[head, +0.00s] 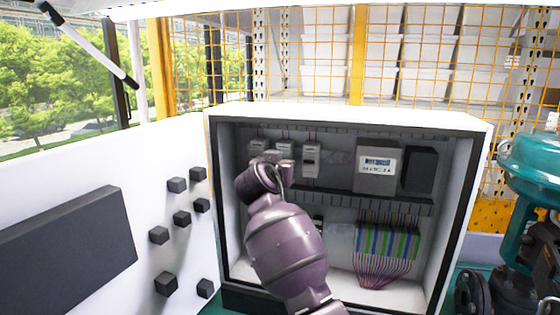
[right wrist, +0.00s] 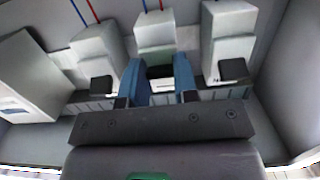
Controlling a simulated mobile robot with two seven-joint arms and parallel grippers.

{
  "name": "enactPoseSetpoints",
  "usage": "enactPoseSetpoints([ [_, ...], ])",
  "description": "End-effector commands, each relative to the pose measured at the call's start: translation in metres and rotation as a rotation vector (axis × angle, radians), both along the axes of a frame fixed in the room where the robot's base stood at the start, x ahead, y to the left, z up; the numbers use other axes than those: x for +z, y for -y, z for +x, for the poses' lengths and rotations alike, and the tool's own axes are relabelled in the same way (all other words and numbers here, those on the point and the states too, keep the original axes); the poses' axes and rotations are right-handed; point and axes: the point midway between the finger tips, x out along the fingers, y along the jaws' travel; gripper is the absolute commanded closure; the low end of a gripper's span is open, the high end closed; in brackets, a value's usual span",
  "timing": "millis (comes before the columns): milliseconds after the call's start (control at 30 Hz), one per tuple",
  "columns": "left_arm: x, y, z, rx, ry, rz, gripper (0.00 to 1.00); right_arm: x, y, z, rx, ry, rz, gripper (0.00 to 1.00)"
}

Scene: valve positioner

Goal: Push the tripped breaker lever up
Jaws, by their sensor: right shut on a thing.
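A row of three white breakers sits in the open cabinet: left (right wrist: 97,48), middle (right wrist: 155,33) and right (right wrist: 228,32) in the right wrist view. The left and right breakers show black levers (right wrist: 97,87) (right wrist: 232,69) standing out at their lower ends. My right gripper (right wrist: 160,84) has its blue fingers on both sides of the middle breaker's lower front, shut on its lever. That lever is mostly hidden, and its position cannot be told. In the head view my right arm partly covers the breakers; the right one (head: 311,158) shows clearly. My left gripper is out of view.
The white cabinet (head: 214,200) walls surround the work area. A labelled meter box (head: 377,168), a dark box (head: 419,171) and a wired terminal strip (head: 388,243) sit to the right. A teal valve (head: 540,165) stands outside at right.

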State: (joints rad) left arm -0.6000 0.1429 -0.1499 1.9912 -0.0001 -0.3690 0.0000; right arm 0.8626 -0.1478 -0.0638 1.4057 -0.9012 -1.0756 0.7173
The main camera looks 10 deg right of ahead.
Motion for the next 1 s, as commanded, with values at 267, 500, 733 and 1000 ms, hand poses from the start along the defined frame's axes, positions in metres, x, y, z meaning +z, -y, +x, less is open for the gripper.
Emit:
enactPoseSetpoints([
  [267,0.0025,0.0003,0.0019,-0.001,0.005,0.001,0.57,0.0020,0.0002,0.0002,0.001,-0.001,0.000,0.96],
  [500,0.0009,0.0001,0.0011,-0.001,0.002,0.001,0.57,0.0013,0.0002,0.0001,0.001,-0.002,0.001,0.47],
  [733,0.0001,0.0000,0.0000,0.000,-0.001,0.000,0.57,0.0008,0.0000,0.0001,0.001,-0.003,0.001,0.47],
  [1000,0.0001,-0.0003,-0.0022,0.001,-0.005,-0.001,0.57,0.0013,0.0019,0.0007,0.002,-0.004,0.002,0.47],
])
